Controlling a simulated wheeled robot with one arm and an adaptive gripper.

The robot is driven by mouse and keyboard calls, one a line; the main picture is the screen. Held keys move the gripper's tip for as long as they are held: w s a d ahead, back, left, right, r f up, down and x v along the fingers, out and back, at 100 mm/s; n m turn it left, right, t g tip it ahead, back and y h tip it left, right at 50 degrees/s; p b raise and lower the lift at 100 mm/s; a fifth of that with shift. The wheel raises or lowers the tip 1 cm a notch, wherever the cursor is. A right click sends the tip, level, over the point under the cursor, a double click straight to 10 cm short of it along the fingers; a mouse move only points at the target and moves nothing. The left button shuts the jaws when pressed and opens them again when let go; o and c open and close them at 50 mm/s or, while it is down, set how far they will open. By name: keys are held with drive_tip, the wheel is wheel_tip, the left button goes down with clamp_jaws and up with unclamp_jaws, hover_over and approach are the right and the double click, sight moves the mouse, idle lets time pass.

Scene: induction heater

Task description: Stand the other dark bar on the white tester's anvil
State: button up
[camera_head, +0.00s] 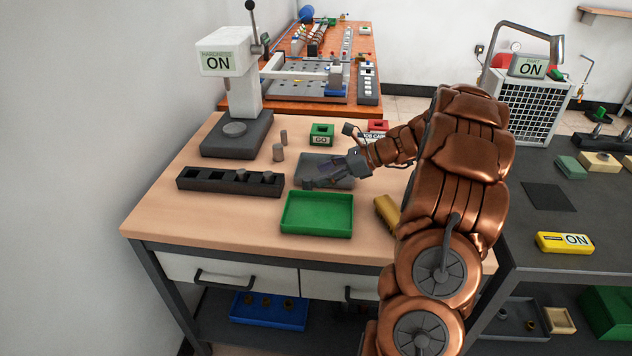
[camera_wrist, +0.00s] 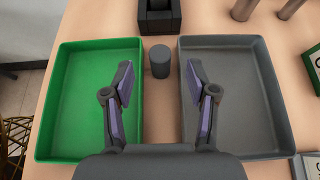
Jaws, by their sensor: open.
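The white tester (camera_head: 228,60) reads ON and stands at the back left of the bench. Its round grey anvil (camera_head: 234,129) shows no bar standing on it. In the wrist view a short dark bar (camera_wrist: 160,62) stands upright between the two trays, ahead of my fingers and touching neither. My gripper (camera_wrist: 160,88) is open and empty, its fingers spread to either side of the bar's line. In the head view my gripper (camera_head: 322,177) is low over the grey tray, pointing left. Two grey-brown bars (camera_head: 278,153) (camera_head: 283,136) stand right of the tester.
A dark rack (camera_head: 207,181) with several sockets lies left of the trays. The green tray (camera_head: 318,230) and grey tray (camera_wrist: 230,85) are empty. A green GO box (camera_head: 321,134) and a red bin (camera_head: 377,126) stand behind. The front left bench is clear.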

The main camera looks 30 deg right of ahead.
sight(309, 178)
drive_tip(key=shift+x, duration=2)
drive_tip(key=shift+a+r, duration=0.1)
clamp_jaws()
